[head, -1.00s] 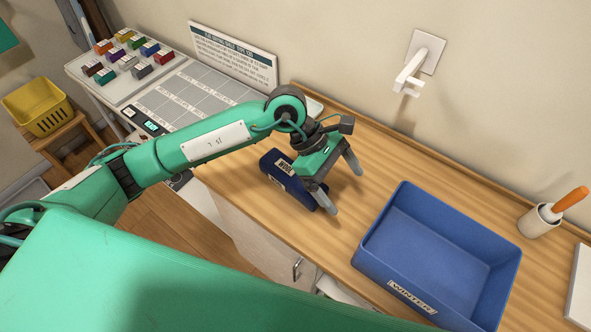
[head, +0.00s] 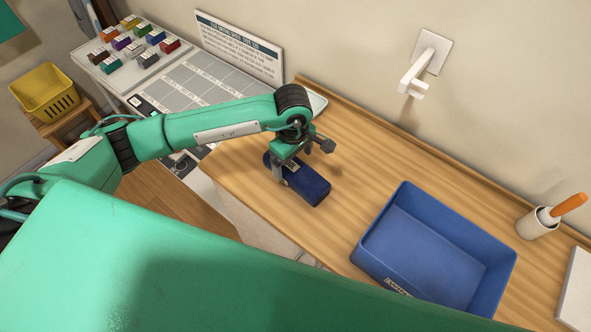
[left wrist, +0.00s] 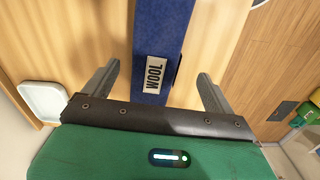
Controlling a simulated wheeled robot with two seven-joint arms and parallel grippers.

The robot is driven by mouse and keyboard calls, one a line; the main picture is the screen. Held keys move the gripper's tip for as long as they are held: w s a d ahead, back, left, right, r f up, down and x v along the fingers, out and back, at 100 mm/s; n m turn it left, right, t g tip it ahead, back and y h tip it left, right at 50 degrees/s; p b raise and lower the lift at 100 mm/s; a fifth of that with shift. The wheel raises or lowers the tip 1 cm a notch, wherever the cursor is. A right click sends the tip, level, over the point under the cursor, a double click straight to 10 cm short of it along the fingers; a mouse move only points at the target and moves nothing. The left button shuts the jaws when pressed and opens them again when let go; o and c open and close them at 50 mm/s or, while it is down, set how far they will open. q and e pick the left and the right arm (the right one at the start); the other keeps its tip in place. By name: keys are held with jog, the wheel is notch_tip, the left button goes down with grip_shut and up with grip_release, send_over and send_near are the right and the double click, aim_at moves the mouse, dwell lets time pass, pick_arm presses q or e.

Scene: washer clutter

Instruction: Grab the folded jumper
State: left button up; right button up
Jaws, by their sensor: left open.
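The folded jumper (head: 306,187) is a dark blue block lying on the wooden counter, left of the blue bin. In the left wrist view the jumper (left wrist: 164,35) carries a white label reading "WOOL". My left gripper (head: 283,175) is over the jumper's far-left end, pointing down, and partly hides it. In the left wrist view the open fingers of my left gripper (left wrist: 158,88) stand one on each side of the jumper, with a gap of bare counter on both sides. My right gripper is out of view.
A blue bin (head: 368,238) stands on the counter (head: 350,165) to the right. A white cup (head: 532,224) with an orange-handled tool is farther right. A white hook (head: 420,70) juts from the wall. A yellow basket (head: 45,92) and a rack of coloured blocks (head: 125,70) are at left.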

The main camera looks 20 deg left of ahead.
aim_at(296, 168)
pick_arm(q)
jog(key=shift+w+d+f+p, duration=0.1)
jog(key=shift+d+f+p, duration=0.05)
jog(key=shift+f+p, duration=1)
jog(key=shift+d+f+p, duration=0.1)
jog(key=shift+f+p, duration=0.6)
jog(key=shift+f, duration=1.1)
jog(key=shift+w, duration=0.1)
jog(key=c, duration=1.3)
jog(key=shift+o, duration=0.2)
jog(key=shift+r, duration=0.2)
jog(key=shift+r+b, duration=0.45)
jog(key=shift+r, duration=0.15)
notch_tip(296, 168, up, 18)
jog(key=b, duration=0.6)
jog(key=shift+r+b, duration=0.2)
jog(key=shift+b, duration=0.15)
